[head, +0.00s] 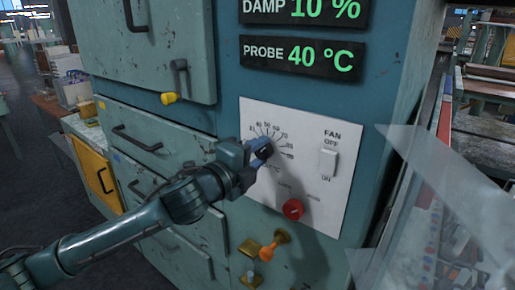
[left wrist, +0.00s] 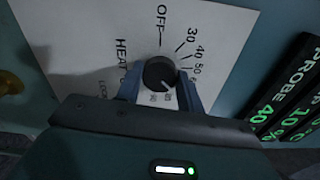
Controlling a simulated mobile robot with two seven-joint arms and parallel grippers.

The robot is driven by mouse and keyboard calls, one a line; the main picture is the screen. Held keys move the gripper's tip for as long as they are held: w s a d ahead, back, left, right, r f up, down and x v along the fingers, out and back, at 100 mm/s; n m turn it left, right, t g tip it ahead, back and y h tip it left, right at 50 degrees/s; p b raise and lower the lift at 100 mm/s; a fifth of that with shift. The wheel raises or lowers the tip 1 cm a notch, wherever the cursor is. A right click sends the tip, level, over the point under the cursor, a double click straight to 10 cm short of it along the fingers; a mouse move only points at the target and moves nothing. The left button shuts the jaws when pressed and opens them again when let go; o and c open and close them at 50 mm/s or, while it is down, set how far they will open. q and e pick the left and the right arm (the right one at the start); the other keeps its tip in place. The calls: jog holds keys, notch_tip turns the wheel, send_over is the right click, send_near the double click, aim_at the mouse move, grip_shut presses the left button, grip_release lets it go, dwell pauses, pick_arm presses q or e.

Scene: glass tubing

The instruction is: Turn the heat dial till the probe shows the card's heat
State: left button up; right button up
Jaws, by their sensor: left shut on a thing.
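The heat dial (head: 265,151) is a dark round knob on a white panel (head: 312,118) of the teal cabinet. It shows closer in the left wrist view (left wrist: 159,72), with OFF, 30, 40 and 50 printed round it. My left gripper (head: 258,152) is shut on the dial, with a blue finger on either side of it in the left wrist view (left wrist: 160,92). I cannot make out where the dial points. The probe display (head: 304,55) above reads 40 °C in green. I see no card I can read. My right gripper is out of view.
A damp display (head: 305,10) reads 10 %. A fan switch (head: 328,162), a red knob (head: 293,209) and an orange-yellow knob (head: 267,252) are close to my left gripper. Clear sheets (head: 450,190) stand at the right. Drawers with handles (head: 137,139) are at the left.

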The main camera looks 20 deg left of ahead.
pick_arm(q)
jog(key=shift+m, duration=0.4)
jog(key=o, duration=1)
